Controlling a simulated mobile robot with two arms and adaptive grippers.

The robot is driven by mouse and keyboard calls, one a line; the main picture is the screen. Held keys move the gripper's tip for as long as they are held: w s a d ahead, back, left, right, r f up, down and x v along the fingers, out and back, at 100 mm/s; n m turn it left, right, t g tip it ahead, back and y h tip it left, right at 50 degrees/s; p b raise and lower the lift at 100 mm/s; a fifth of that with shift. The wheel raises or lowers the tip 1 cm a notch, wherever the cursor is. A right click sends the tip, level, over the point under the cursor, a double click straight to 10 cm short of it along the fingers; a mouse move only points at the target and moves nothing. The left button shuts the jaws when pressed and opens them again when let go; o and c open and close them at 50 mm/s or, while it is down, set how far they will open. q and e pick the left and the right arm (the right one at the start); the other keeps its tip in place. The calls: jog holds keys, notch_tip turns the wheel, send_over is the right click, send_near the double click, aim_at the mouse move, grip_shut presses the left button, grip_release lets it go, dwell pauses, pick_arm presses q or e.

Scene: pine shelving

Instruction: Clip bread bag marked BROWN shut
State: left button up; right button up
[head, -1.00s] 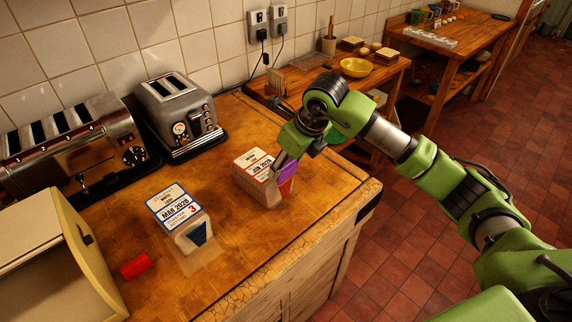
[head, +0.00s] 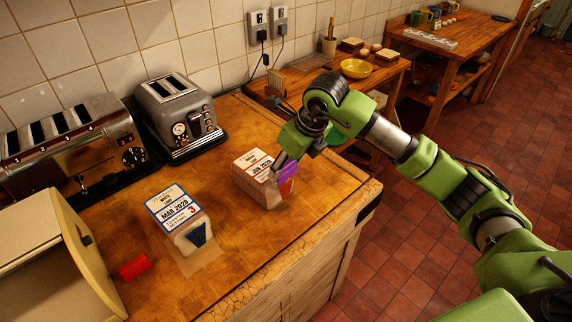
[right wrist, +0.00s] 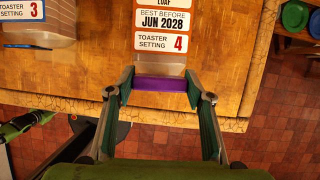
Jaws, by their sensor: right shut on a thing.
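A bread bag with an orange-bordered label (head: 254,163) lies on the wooden counter. The right wrist view shows its label (right wrist: 163,30), reading JUN 2028 and toaster setting 4; its loaf kind is too small or cut off to read. My right gripper (right wrist: 162,86) is shut on a purple clip (right wrist: 160,84); the clip (head: 288,171) also shows in the head view. It lies across the bag's clear end, and I cannot tell whether it pinches the plastic. Another bag (head: 176,208), labelled MAR 2028 and setting 3, lies to the left.
A blue piece (head: 197,235) sits at the left bag's near end. Two toasters (head: 180,115) (head: 70,145) stand along the tiled wall. The counter's front right is clear.

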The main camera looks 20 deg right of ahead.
aim_at(289, 171)
dwell(0.5)
jog(key=shift+f+b, duration=0.15)
jog(key=shift+b, duration=0.25)
jog(key=shift+f+b, duration=0.3)
jog(key=shift+f, duration=0.05)
jog(key=shift+f+b, duration=1.35)
jog(key=shift+f, duration=0.1)
jog(key=o, duration=0.8)
jog(key=shift+r, duration=0.15)
jog(key=v, duration=1.1)
jog(key=shift+r, duration=0.4)
jog(key=shift+s+d, duration=0.1)
